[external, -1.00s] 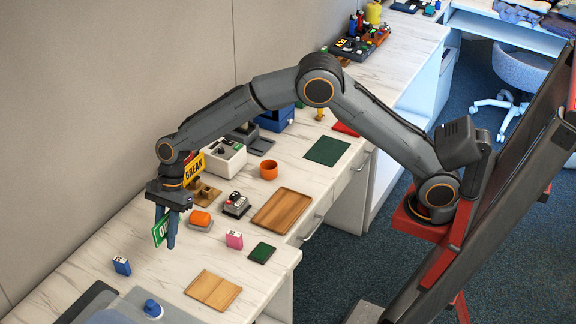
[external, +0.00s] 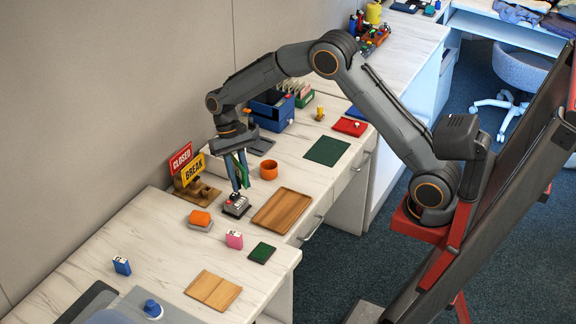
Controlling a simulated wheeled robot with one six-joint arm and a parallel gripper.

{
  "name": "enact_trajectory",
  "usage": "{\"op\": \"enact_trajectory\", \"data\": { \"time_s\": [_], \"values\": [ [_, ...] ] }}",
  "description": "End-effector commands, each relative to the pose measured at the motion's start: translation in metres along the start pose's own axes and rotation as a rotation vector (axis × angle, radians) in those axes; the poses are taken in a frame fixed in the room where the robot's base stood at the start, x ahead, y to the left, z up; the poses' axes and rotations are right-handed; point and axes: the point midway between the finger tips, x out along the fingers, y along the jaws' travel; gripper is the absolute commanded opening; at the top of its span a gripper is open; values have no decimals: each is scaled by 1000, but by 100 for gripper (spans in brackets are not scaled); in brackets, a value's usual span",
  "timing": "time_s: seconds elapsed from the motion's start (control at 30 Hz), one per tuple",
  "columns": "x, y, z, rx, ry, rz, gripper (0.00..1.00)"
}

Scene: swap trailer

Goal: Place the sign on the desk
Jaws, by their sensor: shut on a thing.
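My gripper (external: 240,181) points down over the desk (external: 110,232), shut on a green sign (external: 244,167). The sign is seen nearly edge-on between and beside the fingers, so its lettering does not show. The fingertips overlap the picture of a small grey device (external: 237,208) with a red button; I cannot tell how high above it they are. A red CLOSED sign (external: 181,157) and a yellow BREAK sign (external: 192,170) stand upright in a brown wooden holder (external: 206,192) near the wall.
An orange cup (external: 269,170), a wooden tray (external: 281,211), an orange-topped block (external: 200,218) and a pink box (external: 234,240) stand near my gripper. A blue bin (external: 272,112) is farther back. Bare desk lies left of the orange-topped block.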

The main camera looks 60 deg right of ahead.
Motion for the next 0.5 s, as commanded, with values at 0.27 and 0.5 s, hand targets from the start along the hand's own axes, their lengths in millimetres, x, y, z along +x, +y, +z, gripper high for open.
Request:
{"op": "enact_trajectory", "data": {
  "time_s": [0.27, 0.5],
  "values": [
    [0, 70, -10, -193, 1, 79, 1],
    [0, 63, -10, -187, 3, 75, 1]
  ]
}}
